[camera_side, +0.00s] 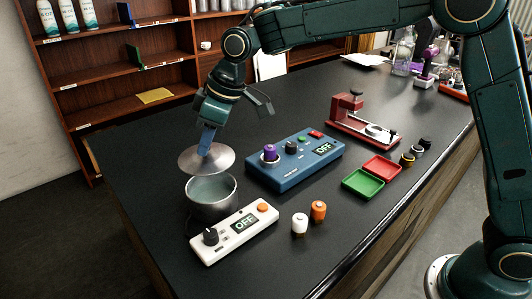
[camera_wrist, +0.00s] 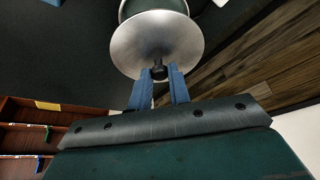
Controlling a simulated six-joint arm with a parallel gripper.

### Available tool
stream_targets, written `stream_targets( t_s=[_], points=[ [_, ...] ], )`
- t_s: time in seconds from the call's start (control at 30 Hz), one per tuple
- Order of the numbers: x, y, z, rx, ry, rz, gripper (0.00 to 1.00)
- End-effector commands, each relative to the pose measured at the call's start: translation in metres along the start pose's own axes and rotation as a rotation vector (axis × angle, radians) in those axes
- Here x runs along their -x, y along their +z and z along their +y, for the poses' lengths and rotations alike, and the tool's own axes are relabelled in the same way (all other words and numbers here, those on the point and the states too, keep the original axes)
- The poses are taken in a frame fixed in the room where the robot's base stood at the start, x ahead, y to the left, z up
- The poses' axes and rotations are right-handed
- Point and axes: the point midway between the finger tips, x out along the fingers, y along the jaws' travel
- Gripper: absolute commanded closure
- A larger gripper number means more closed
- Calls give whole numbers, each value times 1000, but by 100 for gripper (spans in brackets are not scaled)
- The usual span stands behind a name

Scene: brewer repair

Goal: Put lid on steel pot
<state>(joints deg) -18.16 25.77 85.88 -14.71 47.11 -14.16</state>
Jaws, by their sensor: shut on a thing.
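The round steel lid (camera_side: 206,160) hangs above the back of the open steel pot (camera_side: 212,199) in the side view. My gripper (camera_side: 206,143) is shut on the lid's knob from above. In the wrist view the blue fingers (camera_wrist: 158,78) close on the dark knob, and the lid (camera_wrist: 156,42) spreads out beyond them. Part of the pot (camera_wrist: 152,8) shows past the lid at the top edge. The lid looks nearly level and apart from the pot's rim. The pot stands upright on the black table behind the white control box (camera_side: 234,232), and its open mouth shows.
A blue control box (camera_side: 294,158) with a purple knob stands right of the pot. A red press-like device (camera_side: 362,120), red tray (camera_side: 382,167) and green tray (camera_side: 363,184) lie further right. White (camera_side: 300,223) and orange (camera_side: 318,211) small cylinders stand near the front edge.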

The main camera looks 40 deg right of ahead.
Motion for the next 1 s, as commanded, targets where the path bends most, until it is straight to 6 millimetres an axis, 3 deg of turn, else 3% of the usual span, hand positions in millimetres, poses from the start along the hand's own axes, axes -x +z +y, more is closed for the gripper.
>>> stream_targets(
  t_s=[0.37,1.0],
  points=[
    [-5,2,0,1,0,1,100],
    [-43,18,-1,1,-1,-1,100]
  ],
)
